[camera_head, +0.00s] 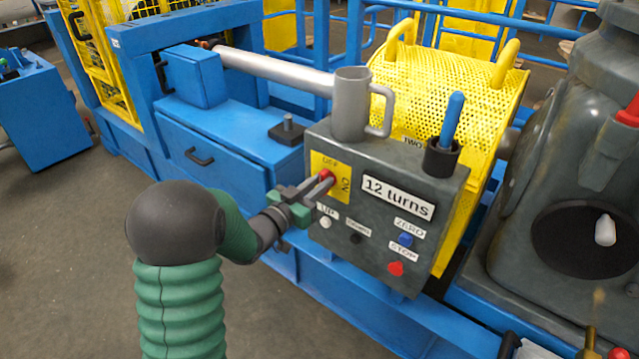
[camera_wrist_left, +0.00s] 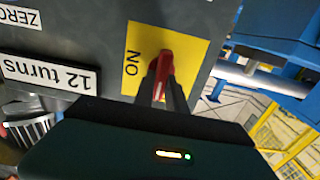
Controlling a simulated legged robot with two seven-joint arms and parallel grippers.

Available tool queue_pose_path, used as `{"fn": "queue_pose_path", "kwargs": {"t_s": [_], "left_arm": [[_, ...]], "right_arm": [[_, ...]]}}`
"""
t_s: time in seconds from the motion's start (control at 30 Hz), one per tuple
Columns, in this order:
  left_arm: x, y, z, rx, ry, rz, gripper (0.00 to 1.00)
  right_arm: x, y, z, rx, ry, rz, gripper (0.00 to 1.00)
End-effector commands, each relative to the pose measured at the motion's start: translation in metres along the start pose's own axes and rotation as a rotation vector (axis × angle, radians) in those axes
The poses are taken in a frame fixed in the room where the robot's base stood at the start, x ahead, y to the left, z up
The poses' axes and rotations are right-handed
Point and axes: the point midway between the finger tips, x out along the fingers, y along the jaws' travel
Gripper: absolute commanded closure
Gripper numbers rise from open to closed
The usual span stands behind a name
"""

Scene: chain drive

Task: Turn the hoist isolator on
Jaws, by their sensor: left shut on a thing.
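The hoist isolator is a red handle (camera_head: 327,174) on a yellow plate (camera_head: 318,161) marked OFF at the top and ON at the right. The plate is on the front of a dark grey control box (camera_head: 385,180). My left gripper (camera_head: 319,183) is shut on the red handle. In the left wrist view the fingers (camera_wrist_left: 163,92) close around the handle (camera_wrist_left: 163,66), with the ON word beside it on the yellow plate (camera_wrist_left: 138,38). The fingers partly hide the handle, so I cannot tell exactly which mark it points to. My right gripper is not in view.
Below the isolator are a white UP button (camera_head: 326,222), a black button (camera_head: 355,239), a blue ZERO button (camera_head: 405,240) and a red STOP button (camera_head: 395,268). A grey mug (camera_head: 350,105) and a blue-handled tool in a dark cup (camera_head: 441,158) stand on the box.

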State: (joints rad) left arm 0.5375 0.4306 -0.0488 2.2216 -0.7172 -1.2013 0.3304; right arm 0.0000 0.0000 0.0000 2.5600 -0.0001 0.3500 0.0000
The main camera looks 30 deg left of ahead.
Motion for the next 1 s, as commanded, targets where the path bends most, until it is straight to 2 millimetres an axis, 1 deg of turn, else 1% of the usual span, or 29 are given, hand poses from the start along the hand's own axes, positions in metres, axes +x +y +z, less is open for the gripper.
{"fn": "queue_pose_path", "kwargs": {"t_s": [0.17,0.37,0.57,1.0], "left_arm": [[0.000,0.000,-0.001,0.019,0.002,-0.001,1.00],[0.000,0.001,0.000,0.096,0.003,0.000,1.00],[0.000,0.003,0.001,0.243,0.004,0.000,1.00],[0.000,0.007,0.004,0.659,0.005,-0.001,1.00]], "right_arm": [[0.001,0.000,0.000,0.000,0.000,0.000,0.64],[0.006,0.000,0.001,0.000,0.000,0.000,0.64],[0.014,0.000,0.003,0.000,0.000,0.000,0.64],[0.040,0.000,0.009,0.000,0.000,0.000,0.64]]}}
